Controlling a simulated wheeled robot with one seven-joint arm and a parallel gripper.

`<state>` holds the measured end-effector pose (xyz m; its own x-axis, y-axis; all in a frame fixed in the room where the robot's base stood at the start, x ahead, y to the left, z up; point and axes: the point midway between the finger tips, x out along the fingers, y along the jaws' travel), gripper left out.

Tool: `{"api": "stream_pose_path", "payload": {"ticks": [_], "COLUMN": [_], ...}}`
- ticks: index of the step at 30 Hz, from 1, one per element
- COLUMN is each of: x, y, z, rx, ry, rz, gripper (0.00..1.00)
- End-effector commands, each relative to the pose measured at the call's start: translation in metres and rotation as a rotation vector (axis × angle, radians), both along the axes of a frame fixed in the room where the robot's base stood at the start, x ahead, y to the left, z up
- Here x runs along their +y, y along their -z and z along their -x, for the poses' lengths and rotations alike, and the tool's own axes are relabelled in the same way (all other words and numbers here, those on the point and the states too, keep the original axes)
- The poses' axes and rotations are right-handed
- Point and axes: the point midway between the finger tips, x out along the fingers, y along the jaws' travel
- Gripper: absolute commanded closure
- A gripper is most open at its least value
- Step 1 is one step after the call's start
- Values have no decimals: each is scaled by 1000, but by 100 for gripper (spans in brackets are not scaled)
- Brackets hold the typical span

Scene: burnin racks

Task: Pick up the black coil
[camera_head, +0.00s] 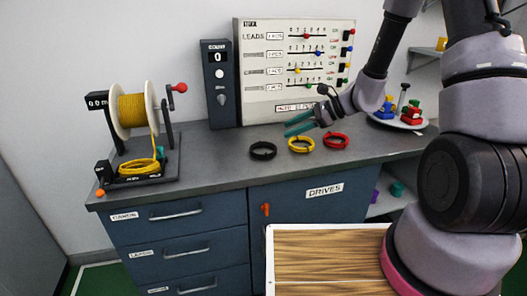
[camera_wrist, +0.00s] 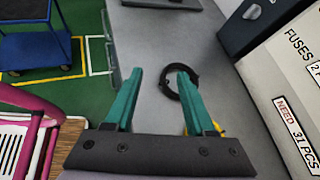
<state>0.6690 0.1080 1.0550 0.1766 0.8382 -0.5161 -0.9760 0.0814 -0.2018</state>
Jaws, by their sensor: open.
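The black coil (camera_head: 263,150) lies flat on the grey counter (camera_head: 215,160), left of a yellow coil (camera_head: 301,145) and a red coil (camera_head: 336,141). My gripper (camera_head: 290,128) is in the air over the counter, above and near the yellow coil, its green fingers pointing left. In the wrist view the black coil (camera_wrist: 178,85) lies beyond and partly behind the right finger. My gripper (camera_wrist: 160,72) has its two fingers wide apart with nothing between them. A bit of the yellow coil (camera_wrist: 219,128) shows beside the right finger.
A spool winder (camera_head: 135,110) with yellow wire stands at the counter's left. A dark counter unit (camera_head: 218,85) and a leads board (camera_head: 295,70) stand behind the coils. A plate with coloured parts (camera_head: 400,118) sits at right. The counter left of the black coil is clear.

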Motion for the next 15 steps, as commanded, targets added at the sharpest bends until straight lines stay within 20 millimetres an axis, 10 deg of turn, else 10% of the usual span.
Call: {"api": "stream_pose_path", "payload": {"ticks": [6, 15], "x": [4, 26], "y": [65, 94], "z": [-15, -25], "rx": [154, 193], "ry": [171, 219], "rz": [-78, -94], "gripper": [45, 45]}}
